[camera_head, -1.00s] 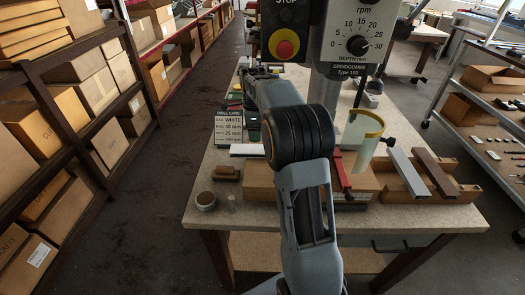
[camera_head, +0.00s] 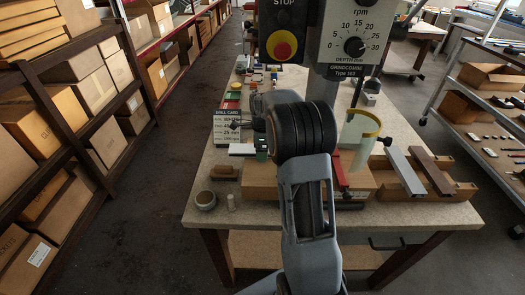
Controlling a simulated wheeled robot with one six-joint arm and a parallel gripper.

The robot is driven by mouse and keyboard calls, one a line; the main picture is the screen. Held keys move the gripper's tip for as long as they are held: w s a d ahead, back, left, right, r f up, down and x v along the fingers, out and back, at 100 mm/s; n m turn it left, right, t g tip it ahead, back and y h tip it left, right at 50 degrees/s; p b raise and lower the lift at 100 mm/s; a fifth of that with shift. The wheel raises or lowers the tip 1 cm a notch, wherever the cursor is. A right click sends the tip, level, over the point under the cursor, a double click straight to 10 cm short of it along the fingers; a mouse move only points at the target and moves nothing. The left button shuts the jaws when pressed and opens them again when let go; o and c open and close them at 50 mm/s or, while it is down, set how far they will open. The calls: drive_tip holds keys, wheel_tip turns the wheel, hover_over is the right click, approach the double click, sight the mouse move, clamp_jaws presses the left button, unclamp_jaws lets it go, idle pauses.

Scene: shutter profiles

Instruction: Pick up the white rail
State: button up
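The white rail (camera_head: 242,149) lies on the workbench left of my arm's dark joint. Its left end shows, and the rest is hidden behind my arm. My gripper (camera_head: 237,125) shows small and dark in front of the right side of the drill card, above and just behind the rail's visible end. It appears apart from the rail. Its fingers are too small and partly hidden to tell whether they are open. The drill card (camera_head: 226,133) stands upright and reads WHITE with sizes in mm.
A red rail (camera_head: 340,170), a light grey rail (camera_head: 402,169) and a brown rail (camera_head: 431,170) lie on wooden blocks at right.

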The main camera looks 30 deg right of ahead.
drive_tip(key=c, duration=1)
drive_tip(key=shift+c, duration=0.2)
